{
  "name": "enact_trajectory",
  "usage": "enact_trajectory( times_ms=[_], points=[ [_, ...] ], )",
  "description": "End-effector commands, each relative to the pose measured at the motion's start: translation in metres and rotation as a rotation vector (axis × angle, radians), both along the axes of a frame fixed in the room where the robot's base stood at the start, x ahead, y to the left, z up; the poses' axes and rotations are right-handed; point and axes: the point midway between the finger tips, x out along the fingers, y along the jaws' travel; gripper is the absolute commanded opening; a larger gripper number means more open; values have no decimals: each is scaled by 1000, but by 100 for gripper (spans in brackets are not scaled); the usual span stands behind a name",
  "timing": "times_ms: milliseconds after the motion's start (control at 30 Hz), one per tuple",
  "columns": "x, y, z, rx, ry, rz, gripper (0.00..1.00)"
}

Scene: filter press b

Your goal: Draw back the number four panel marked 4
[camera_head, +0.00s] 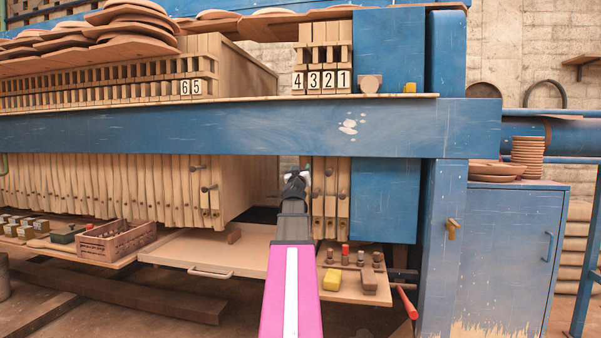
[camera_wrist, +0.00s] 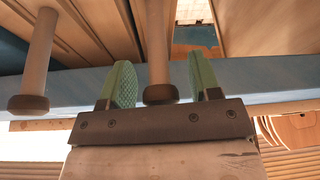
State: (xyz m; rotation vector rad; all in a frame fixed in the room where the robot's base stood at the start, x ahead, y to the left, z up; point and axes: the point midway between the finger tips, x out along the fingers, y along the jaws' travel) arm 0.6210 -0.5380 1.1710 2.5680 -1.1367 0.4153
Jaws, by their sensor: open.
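The panel marked 4 (camera_head: 298,82) is the leftmost of the right-hand stack of upright wooden panels, beside the panels marked 3 (camera_head: 314,82), 2 (camera_head: 329,81) and 1 (camera_head: 344,80). My gripper (camera_head: 297,176) is below the blue beam, in front of panel 4's lower part, and hides it. In the wrist view my gripper (camera_wrist: 160,75) is open, its green fingers on either side of a wooden peg handle (camera_wrist: 158,42) with a dark knob. That handle borders a gap; its number does not show there. A second handle (camera_wrist: 38,55) stands outside the fingers at left.
The blue beam (camera_head: 230,132) crosses above my gripper. The panels marked 6 and 5 (camera_head: 190,87) end the left stack, across an open gap. Below lie a board with a yellow block (camera_head: 332,279) and pegs, and a crate (camera_head: 117,240).

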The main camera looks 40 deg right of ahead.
Motion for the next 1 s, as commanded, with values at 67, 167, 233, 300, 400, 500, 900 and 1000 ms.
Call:
enact_trajectory(
  times_ms=[67, 167, 233, 300, 400, 500, 900, 1000],
  points=[
    [-1, 1, -1, 0, 0, 0, 57],
    [-5, 5, -3, 0, 0, 0, 57],
    [-10, 10, -5, 0, 0, 0, 57],
    [-16, 16, -9, 0, 0, 1, 57],
    [-27, 27, -15, 0, 0, 1, 57],
    [-40, 40, -23, 1, 1, 1, 57],
    [-71, 72, -41, 0, 0, 0, 57],
    [-70, 72, -41, 0, 0, 0, 57]
  ],
)
